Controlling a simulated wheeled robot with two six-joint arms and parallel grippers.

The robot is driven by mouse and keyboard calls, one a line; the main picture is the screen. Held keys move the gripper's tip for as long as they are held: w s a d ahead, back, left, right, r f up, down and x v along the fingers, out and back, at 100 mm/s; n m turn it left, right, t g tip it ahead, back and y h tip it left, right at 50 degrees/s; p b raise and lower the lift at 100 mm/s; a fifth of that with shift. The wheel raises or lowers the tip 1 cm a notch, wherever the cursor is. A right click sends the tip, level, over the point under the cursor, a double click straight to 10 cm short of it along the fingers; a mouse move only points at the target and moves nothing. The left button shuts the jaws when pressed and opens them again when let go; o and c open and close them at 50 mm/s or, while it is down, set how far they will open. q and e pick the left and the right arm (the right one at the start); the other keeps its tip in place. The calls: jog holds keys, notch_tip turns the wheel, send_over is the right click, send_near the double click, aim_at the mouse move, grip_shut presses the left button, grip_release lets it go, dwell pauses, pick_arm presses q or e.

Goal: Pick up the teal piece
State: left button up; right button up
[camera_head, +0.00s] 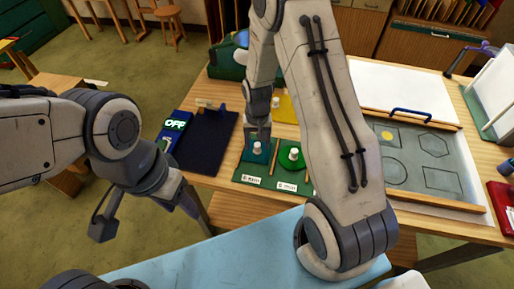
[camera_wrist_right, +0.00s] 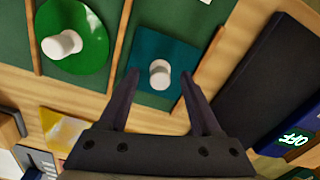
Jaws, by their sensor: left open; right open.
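The teal piece (camera_head: 247,155) lies in the left compartment of a dark green tray (camera_head: 243,175), with a white knob on top. In the right wrist view the teal piece (camera_wrist_right: 148,52) is a dark square, with its knob between my fingers. My right gripper (camera_head: 257,139) is above the teal piece, pointing down; it is open, its fingertips (camera_wrist_right: 159,76) on either side of the knob. I cannot tell whether they touch it. My left gripper (camera_head: 103,228) is open and empty, off to the left, away from the table's front edge.
A round green piece (camera_head: 284,164) with a white knob sits in the right compartment. A yellow piece (camera_head: 285,107) lies behind. A dark mat (camera_head: 205,143) and a blue box marked OFF (camera_head: 174,126) are left. The panel board (camera_head: 440,180) with outlined shapes is right.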

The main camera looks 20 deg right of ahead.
jog(key=shift+f, duration=0.45)
grip_shut()
jog(key=shift+r, duration=0.15)
